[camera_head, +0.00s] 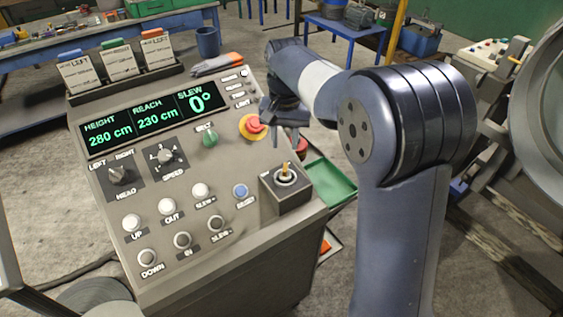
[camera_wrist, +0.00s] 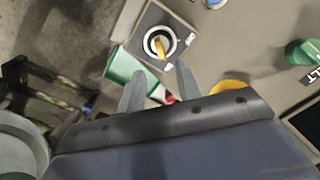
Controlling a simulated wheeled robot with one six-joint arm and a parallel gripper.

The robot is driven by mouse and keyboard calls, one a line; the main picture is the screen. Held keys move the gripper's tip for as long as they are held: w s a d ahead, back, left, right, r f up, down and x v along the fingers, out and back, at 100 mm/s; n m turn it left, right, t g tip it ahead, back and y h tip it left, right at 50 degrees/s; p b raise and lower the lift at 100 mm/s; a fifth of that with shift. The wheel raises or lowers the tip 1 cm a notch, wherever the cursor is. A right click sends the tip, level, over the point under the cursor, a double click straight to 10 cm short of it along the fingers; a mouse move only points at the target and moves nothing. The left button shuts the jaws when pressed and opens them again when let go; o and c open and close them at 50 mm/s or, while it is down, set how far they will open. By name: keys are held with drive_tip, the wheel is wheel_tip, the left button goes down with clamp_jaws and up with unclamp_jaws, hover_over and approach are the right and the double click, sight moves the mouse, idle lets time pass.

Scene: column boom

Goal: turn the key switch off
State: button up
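The key switch (camera_head: 286,178) is a round metal lock with a brass key in it, on a dark raised box at the right front of the console (camera_head: 165,190). In the wrist view the key switch (camera_wrist: 159,43) is beyond the fingertips, with the yellow key slanting across it. My gripper (camera_head: 288,138) hangs above the console, behind and above the switch, beside the red emergency button (camera_head: 255,125). In the wrist view my gripper (camera_wrist: 158,80) has its two fingers apart with nothing held between them. The fingers do not touch the key.
A green selector knob (camera_head: 210,139), white buttons (camera_head: 200,190), a blue button (camera_head: 240,190) and two dark knobs share the panel. A green tray (camera_head: 330,182) hangs at the console's right side. Gloves (camera_head: 217,64) and a blue cup (camera_head: 208,41) are behind the panel.

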sight(285, 168)
wheel_tip(285, 168, down, 10)
drive_tip(key=shift+s+f+p, duration=0.1)
drive_tip(key=shift+f+p, duration=0.1)
drive_tip(key=shift+p, duration=0.45)
clamp_jaws()
